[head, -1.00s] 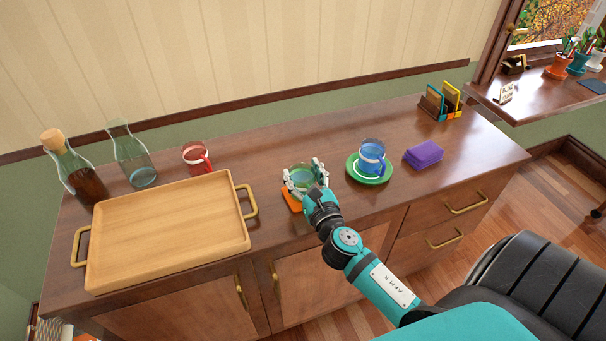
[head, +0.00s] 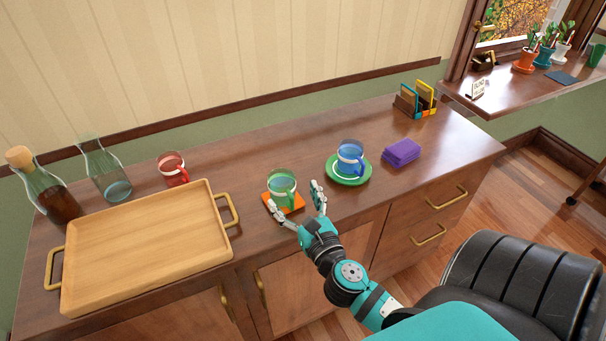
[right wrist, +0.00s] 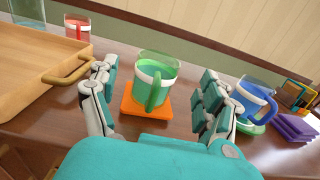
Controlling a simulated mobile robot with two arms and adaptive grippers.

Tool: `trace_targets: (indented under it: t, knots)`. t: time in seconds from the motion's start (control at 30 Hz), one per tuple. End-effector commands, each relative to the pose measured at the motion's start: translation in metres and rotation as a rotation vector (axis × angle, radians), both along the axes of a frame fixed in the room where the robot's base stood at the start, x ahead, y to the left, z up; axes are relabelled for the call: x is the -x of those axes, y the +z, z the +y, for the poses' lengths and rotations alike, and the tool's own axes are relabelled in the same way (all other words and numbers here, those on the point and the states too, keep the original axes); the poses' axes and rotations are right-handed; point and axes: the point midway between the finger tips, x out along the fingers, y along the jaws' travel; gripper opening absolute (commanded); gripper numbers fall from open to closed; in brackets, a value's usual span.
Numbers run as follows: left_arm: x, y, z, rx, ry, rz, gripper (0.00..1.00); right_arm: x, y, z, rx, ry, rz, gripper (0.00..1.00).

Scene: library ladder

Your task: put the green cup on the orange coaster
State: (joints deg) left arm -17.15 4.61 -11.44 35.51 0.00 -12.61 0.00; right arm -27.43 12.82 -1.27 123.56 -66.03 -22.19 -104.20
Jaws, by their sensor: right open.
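The green cup (head: 282,187) stands upright on the orange coaster (head: 296,204) on the wooden cabinet top. In the right wrist view the green cup (right wrist: 155,82) rests on the orange coaster (right wrist: 140,107), its handle facing me. My right gripper (head: 297,198) is open and empty, its fingers apart on the near side of the cup. In the right wrist view the fingers (right wrist: 158,95) show to either side of the cup with gaps. My left gripper is not in view.
A wooden tray (head: 150,245) lies left of the coaster, with a red cup (head: 173,170) and two bottles behind. A blue cup (head: 350,158) on a green saucer (head: 334,174) and purple napkins (head: 401,152) are to the right. The cabinet's front edge is near.

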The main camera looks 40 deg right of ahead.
Motion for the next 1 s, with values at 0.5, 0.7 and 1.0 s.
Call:
trace_targets:
  t: [0.5, 0.7, 1.0]
  knots:
    - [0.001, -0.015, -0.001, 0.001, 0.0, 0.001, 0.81, 0.045, 0.001, 0.01, 0.001, -0.001, -0.001, 0.81]
    - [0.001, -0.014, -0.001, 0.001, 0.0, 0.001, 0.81, 0.045, 0.001, 0.01, 0.001, -0.001, -0.001, 0.81]
    - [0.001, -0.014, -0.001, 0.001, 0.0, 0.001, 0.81, 0.046, 0.0, 0.007, -0.067, -0.024, -0.007, 0.81]
